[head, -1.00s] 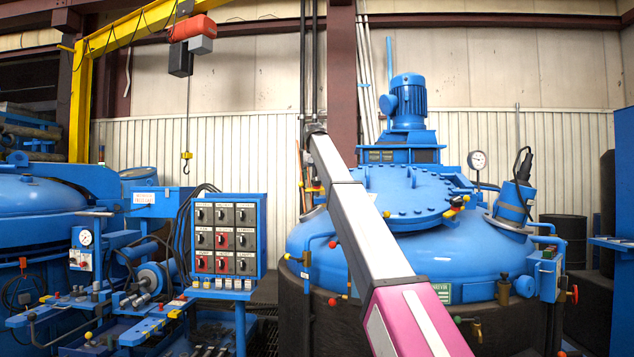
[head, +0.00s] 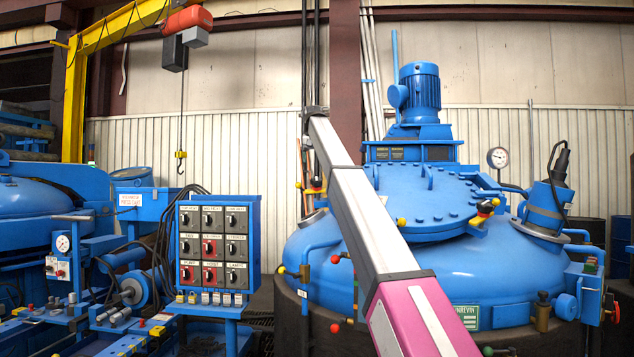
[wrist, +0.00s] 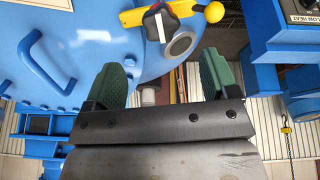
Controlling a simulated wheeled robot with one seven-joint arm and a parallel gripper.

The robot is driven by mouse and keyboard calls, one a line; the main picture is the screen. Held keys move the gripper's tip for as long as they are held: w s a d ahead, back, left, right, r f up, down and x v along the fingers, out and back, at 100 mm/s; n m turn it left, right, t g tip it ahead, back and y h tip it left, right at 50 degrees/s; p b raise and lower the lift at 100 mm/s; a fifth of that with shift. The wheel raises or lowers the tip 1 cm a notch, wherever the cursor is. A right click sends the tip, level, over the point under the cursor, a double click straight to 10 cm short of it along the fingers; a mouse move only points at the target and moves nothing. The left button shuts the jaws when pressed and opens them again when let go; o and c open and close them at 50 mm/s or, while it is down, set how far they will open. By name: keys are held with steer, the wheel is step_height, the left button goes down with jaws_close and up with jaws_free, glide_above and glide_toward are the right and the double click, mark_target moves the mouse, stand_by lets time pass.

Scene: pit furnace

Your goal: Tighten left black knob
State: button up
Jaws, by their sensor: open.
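In the wrist view, a black lobed knob (wrist: 160,22) with a pale stripe sits on a yellow lever (wrist: 195,9) with a ball end, at the rim of the blue tank lid. My gripper (wrist: 162,78) is open, its two green-padded fingers spread with nothing between them. The knob lies beyond the fingertips, apart from them. In the head view, my arm crosses the blue tank lid (head: 470,262), and the gripper cannot be made out. Another black knob on a yellow and red fitting (head: 484,208) is on the lid's right side.
A control panel (head: 218,245) with several black and red switches stands left of the tank. A blue motor (head: 421,92) rises behind the lid, and a gauge (head: 498,157) is at right. A hoist hook (head: 181,158) hangs at left. A blue handle (wrist: 42,62) is beside my gripper.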

mark_target(317, 179)
steer(key=x, duration=1)
steer(key=shift+f, duration=0.2)
steer(key=c, duration=0.9)
